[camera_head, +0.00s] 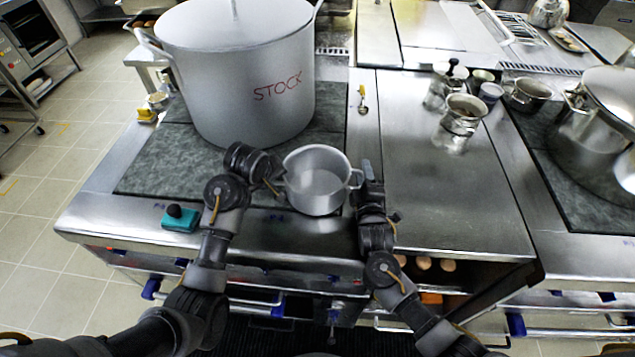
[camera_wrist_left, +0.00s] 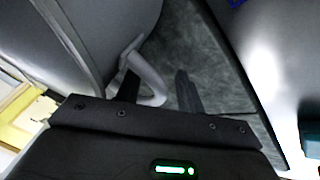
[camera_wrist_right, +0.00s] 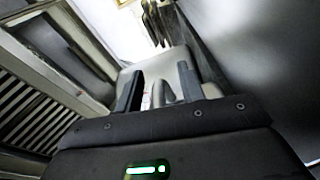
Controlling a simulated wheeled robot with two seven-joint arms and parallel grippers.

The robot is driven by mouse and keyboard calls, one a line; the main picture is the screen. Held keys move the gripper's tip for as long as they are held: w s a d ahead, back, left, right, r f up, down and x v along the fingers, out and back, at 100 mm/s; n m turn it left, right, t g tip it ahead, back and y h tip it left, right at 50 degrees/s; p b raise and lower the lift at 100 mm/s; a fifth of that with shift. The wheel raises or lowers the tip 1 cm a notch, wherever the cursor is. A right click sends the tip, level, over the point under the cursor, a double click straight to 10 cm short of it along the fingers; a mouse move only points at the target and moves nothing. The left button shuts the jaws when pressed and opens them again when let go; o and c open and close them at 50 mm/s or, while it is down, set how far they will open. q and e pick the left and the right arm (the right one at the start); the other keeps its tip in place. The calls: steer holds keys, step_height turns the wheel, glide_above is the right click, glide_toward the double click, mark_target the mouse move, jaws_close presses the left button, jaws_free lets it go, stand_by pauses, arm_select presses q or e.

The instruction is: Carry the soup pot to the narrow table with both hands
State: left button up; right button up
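The soup pot (camera_head: 317,186) is a small, open, light grey pot with two side handles. It stands upright near the front edge of the stove. My left gripper (camera_head: 277,182) is at its left side. In the left wrist view a curved handle (camera_wrist_left: 150,80) shows between the open fingers, with a gap visible on one side. My right gripper (camera_head: 364,177) is at the pot's right handle. In the right wrist view the fingers are apart, with a light handle (camera_wrist_right: 165,92) between them. The narrow table is not clearly identifiable.
A large stockpot (camera_head: 240,85) marked STOCK stands right behind the soup pot. A small spoon (camera_head: 362,100) lies behind. The steel counter (camera_head: 440,195) to the right is mostly clear, with metal jugs (camera_head: 459,125) farther back.

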arm_select(q)
jaws_close()
arm_select(e)
jaws_close()
arm_select(q)
steer(key=shift+r, duration=0.1)
arm_select(e)
steer(key=shift+r, duration=0.15)
